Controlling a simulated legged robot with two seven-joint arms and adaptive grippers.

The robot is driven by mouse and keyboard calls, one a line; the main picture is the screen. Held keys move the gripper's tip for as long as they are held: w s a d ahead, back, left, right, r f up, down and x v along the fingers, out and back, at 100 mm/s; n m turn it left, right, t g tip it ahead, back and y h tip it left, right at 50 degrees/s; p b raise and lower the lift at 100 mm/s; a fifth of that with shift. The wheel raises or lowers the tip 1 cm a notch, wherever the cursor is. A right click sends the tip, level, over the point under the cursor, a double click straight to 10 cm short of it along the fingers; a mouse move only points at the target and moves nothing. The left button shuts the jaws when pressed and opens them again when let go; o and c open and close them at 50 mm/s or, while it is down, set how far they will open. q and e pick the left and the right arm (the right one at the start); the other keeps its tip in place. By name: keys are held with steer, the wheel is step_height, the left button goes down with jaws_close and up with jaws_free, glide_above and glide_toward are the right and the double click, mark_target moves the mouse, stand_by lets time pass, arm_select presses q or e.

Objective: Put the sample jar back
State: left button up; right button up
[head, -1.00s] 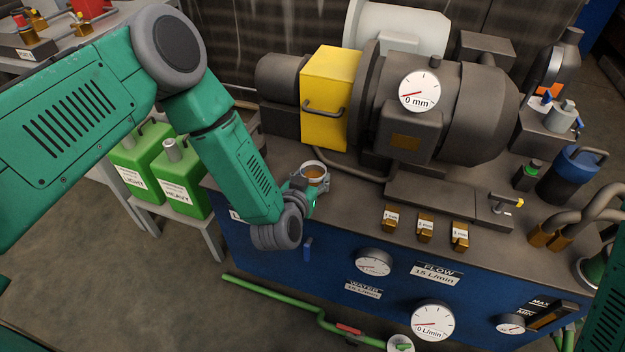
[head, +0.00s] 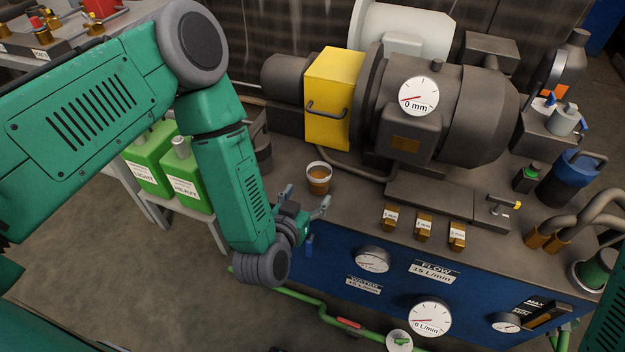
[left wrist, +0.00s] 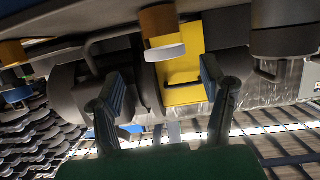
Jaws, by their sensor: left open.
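In the left wrist view, the jar (left wrist: 160,30) shows upside down beyond and between the spread fingers of my left gripper (left wrist: 160,85). My right gripper does not show.
A yellow box (head: 334,95) and a dark motor (head: 480,110) with a gauge stand behind the jar. Small brass blocks (head: 424,228) lie along the front edge to the right. Green canisters (head: 186,178) stand on a low stand at left. Bench top around the jar is clear.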

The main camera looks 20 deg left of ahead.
arm_select(q)
steer(key=s+a+f+g, duration=0.2)
steer(key=s+a+g, duration=0.1)
steer(key=s, duration=0.6)
steer(key=s+a+f+g, duration=0.2)
steer(key=s+a+g, duration=0.2)
steer(key=s, duration=0.5)
steer(key=s+a+f+g, duration=0.3)
steer(key=s+a+g, duration=0.1)
steer(key=s+g, duration=0.3)
steer(key=s, duration=0.2)
steer(key=shift+s+a+y, duration=0.25)
steer(key=shift+s+y, duration=0.05)
steer(key=shift+s, duration=0.1)
step_height(320, 180, up, 4)
steer(key=p, duration=0.4)
steer(key=shift+w+d+f, duration=0.1)
steer(key=shift+d+f, duration=0.05)
steer(key=shift+f, duration=0.1)
